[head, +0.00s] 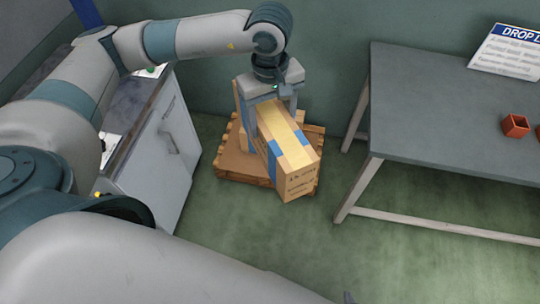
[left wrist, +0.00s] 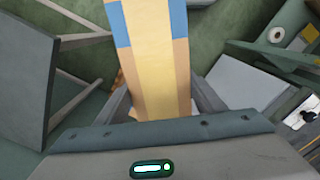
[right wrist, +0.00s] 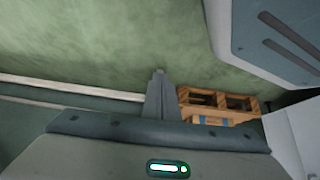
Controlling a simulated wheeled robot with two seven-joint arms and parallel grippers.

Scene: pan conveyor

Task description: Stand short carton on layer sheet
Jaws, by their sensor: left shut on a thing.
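A tan carton (head: 287,150) with blue tape bands is in my left gripper (head: 272,95), over the pallet in the head view. It is tilted, its printed end toward the camera. In the left wrist view the carton (left wrist: 155,60) runs up between the fingers of the left gripper (left wrist: 160,100). A brown layer sheet (head: 234,162) covers the pallet (head: 240,180); the carton hides part of it. I cannot tell whether the carton touches the sheet. My right gripper (right wrist: 160,80) is empty, its fingers together, in the right wrist view.
Another tan piece (head: 239,105), mostly hidden, stands behind the held carton. A grey table (head: 440,110) with a sign (head: 510,50) and small red-orange boxes (head: 515,125) is at right. A white cabinet (head: 165,150) is close on the left. Floor in front is clear.

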